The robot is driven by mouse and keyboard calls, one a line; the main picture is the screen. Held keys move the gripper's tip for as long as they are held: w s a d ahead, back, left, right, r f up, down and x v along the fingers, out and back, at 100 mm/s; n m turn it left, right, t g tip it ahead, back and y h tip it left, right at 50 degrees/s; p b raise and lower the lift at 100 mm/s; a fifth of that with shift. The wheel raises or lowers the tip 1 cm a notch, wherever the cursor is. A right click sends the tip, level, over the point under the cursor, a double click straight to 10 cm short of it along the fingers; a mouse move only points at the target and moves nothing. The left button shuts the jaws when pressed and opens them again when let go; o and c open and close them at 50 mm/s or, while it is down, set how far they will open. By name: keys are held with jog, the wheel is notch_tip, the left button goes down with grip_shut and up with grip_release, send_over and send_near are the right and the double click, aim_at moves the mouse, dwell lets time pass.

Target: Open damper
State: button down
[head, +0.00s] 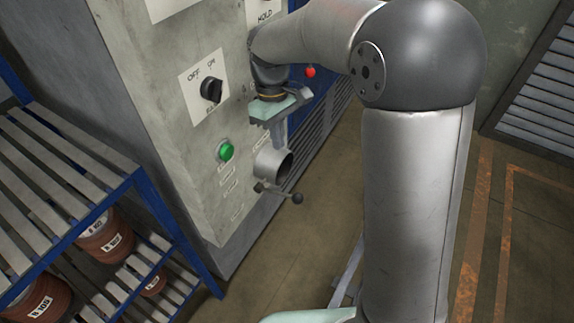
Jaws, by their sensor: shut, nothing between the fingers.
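The damper is a short round metal pipe stub (273,164) sticking out of the grey cabinet's front. A thin lever (277,190) crosses below its mouth and ends in a dark ball knob (297,198) at the right. My gripper (279,145) points down just above the pipe stub, with its fingers shut and empty. It overlaps the top of the stub in this view, and I cannot tell whether they touch. The lever and knob are clear of the gripper. The inside of the pipe is mostly dark, so the flap's position cannot be told.
The floor (320,225) right of the damper is free.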

send_over(278, 193)
jog(key=w+d, duration=0.1)
jog(key=w, duration=0.1)
jog(key=w+a+x, duration=0.1)
jog(key=w+x, duration=0.1)
jog(key=x, duration=0.8)
jog(key=shift+s+d+f+b, duration=0.15)
jog(key=shift+s+d+f, duration=0.3)
jog(key=shift+s+d, duration=0.25)
jog(key=shift+s+d+f+b, duration=0.15)
jog(key=shift+s+d+f, duration=0.3)
jog(key=shift+s+d, duration=0.2)
jog(key=shift+f, duration=0.1)
